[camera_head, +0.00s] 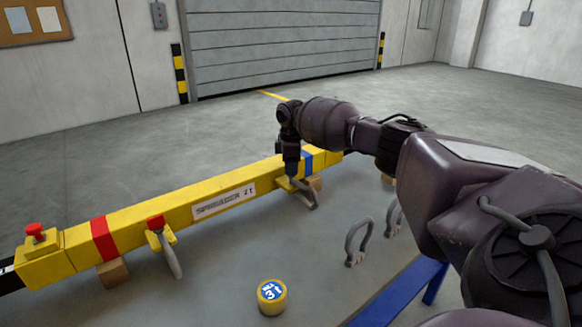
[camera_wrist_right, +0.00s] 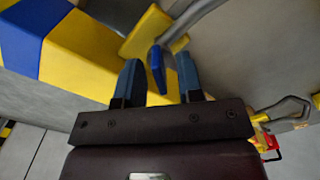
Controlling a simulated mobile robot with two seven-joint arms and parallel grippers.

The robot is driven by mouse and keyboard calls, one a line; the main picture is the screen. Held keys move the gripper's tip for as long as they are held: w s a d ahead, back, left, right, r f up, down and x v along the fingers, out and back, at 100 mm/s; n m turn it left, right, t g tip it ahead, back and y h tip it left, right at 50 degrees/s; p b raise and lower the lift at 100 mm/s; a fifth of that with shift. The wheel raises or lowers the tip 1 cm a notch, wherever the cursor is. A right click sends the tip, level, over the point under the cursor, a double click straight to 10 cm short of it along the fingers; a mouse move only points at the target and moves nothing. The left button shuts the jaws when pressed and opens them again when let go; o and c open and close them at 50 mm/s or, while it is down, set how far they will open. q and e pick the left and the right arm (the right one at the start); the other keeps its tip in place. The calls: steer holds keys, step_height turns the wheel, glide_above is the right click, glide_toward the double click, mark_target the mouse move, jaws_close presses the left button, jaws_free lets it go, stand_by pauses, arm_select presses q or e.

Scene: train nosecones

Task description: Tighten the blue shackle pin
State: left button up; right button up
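The blue shackle pin (camera_wrist_right: 156,68) shows its flat blue head in the right wrist view, by a yellow lug (camera_wrist_right: 152,32) of the spreader beam. My right gripper (camera_wrist_right: 158,62) is open, with one finger on each side of the pin head and a visible gap to both. In the head view my right gripper (camera_head: 291,174) points down at the beam's right part and hides the pin. The grey shackle (camera_head: 305,196) hangs there, leaning on the table. The yellow spreader beam (camera_head: 150,212) has a blue band (camera_head: 307,160) close by. My left gripper is out of view.
A red-pinned shackle (camera_head: 173,256) hangs at the beam's left part, near a red band (camera_head: 103,238). Two loose grey shackles (camera_head: 355,243) stand right of centre. A yellow round tub (camera_head: 271,297) is in front. The table (camera_head: 220,262) between is clear.

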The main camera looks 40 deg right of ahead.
jaws_close()
stand_by(0.4)
